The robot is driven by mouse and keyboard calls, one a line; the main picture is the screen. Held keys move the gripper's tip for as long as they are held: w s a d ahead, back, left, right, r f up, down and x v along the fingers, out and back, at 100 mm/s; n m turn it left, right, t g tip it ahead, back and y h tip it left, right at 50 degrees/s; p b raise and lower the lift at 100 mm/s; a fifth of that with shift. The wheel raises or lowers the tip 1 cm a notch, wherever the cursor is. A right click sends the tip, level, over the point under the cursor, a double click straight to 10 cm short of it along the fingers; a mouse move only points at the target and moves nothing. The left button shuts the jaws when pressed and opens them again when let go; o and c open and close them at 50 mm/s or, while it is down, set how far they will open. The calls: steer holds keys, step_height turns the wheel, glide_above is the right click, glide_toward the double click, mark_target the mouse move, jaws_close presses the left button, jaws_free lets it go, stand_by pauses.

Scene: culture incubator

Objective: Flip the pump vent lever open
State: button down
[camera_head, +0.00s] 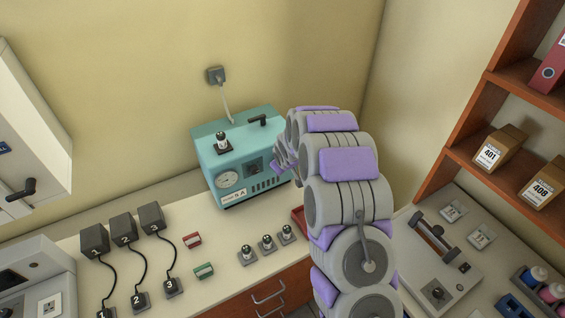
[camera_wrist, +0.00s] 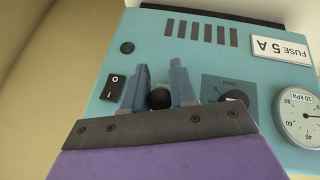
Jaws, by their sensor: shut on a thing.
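The teal pump (camera_head: 235,160) stands on the counter against the wall, and its front face shows upside down in the wrist view (camera_wrist: 190,62). My gripper (camera_wrist: 159,70) is at this face, its two blue fingers on either side of a dark round knob (camera_wrist: 159,98). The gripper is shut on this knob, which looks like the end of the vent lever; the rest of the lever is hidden. A dark panel with a black round part (camera_wrist: 235,97) is right of the fingers. In the head view my arm hides most of the gripper and the pump's right side.
On the pump are a pressure gauge (camera_wrist: 300,115), a rocker switch (camera_wrist: 113,87), a fuse label (camera_wrist: 281,48) and a black top handle (camera_head: 257,119). A small capped item (camera_head: 221,141) stands on top. Several small knobbed items and a red tray (camera_head: 299,218) are in front.

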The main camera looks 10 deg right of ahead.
steer(key=shift+r, duration=0.1)
stand_by(0.5)
steer(key=c, duration=1)
jaws_free()
steer(key=shift+w, duration=0.15)
steer(key=v, duration=1.7)
steer(key=shift+a+r, duration=0.15)
steer(key=shift+r, duration=0.05)
steer(key=s+f+m+g+b, duration=0.1)
steer(key=s+m+g+b, duration=0.1)
steer(key=s, duration=1.2)
steer(key=s+f+m+g+b, duration=0.1)
steer(key=s+b, duration=0.4)
steer(key=s, duration=1)
steer(key=s+f+m+g+b, duration=0.1)
steer(key=s+m+g+b, duration=0.2)
steer(key=s, duration=1.1)
steer(key=shift+s+a+f+g+b, duration=0.1)
steer(key=shift+s+f+g+b, duration=0.1)
steer(key=shift+g+b, duration=0.25)
steer(key=shift+s+f+g+b, duration=0.1)
steer(key=shift+s+g+b, duration=0.15)
steer(key=shift+g, duration=0.4)
